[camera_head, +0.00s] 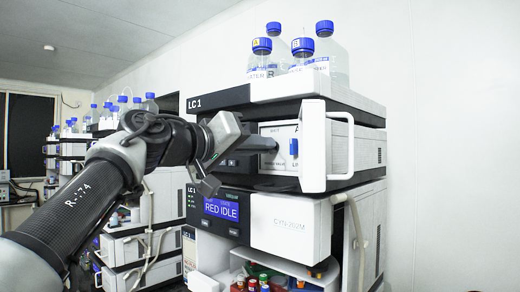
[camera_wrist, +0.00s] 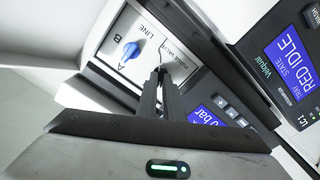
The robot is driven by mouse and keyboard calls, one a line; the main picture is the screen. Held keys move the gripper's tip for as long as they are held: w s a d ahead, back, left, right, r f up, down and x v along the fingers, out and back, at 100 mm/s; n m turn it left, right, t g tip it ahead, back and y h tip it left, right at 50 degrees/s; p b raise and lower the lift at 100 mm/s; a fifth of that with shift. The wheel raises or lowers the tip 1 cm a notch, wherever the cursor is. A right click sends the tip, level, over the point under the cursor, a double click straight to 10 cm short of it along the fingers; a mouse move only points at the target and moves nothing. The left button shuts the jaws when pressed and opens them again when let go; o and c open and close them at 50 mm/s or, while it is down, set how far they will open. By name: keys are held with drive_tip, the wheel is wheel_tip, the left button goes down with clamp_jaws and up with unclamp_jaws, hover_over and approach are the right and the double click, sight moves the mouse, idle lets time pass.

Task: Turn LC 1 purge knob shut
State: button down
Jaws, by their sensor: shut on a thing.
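The LC 1 stack (camera_head: 300,215) fills the middle of the head view. Its upper module has a white valve panel (camera_wrist: 112,48) lettered "LINE", "A", "B" and "PURGE VALVE". My gripper (camera_head: 275,143) reaches in from the left to this panel. In the wrist view my gripper (camera_wrist: 160,76) has its fingers close together at the purge valve lettering, shut on the purge knob, which the fingers almost wholly hide. Its turned position cannot be made out. A blue line selector knob (camera_wrist: 131,50) sits beside the fingers, apart from them; it also shows in the head view (camera_head: 293,147).
A white door frame with a handle (camera_head: 343,150) stands out right of the panel. Blue-capped bottles (camera_head: 325,50) stand on top. Small vials (camera_head: 262,280) are below. More stacks stand back left.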

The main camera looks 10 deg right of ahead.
drive_tip(key=m+b, duration=0.1)
drive_tip(key=m, duration=0.5)
drive_tip(key=shift+s+b, duration=0.1)
drive_tip(key=shift+b, duration=0.25)
drive_tip(key=shift+m, duration=0.3)
drive_tip(key=c, duration=1.9)
unclamp_jaws()
drive_tip(key=v, duration=1.7)
drive_tip(key=shift+s, duration=0.15)
drive_tip(key=shift+a+r, duration=0.1)
